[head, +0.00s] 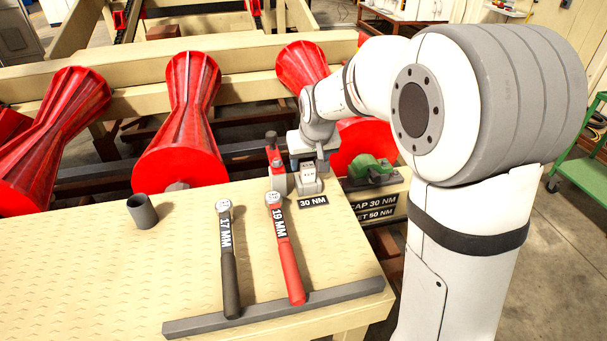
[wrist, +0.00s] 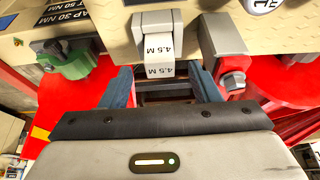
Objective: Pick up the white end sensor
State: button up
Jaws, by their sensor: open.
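A white block marked 4.5 M (wrist: 158,45), which I take to be the white end sensor, sits at the edge of the cream bench in the wrist view. In the head view it seems to be the small white piece (head: 309,184) just behind the 30 NM label, partly covered by my wrist. My gripper (wrist: 161,88) is open, with one blue-grey finger on each side of the block's near end. The gap between them looks empty. I cannot tell whether either finger touches the block.
A grey bracket with a bolt (wrist: 230,62) stands close right of the block in the wrist view. A green clamp (head: 370,170) is beside the bench.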

aim_at(308, 167)
jog(key=shift+p+x, duration=0.35)
jog(key=shift+x, duration=1.55)
jog(key=shift+s, duration=0.1)
jog(key=shift+c, duration=0.5)
jog(key=c, duration=1)
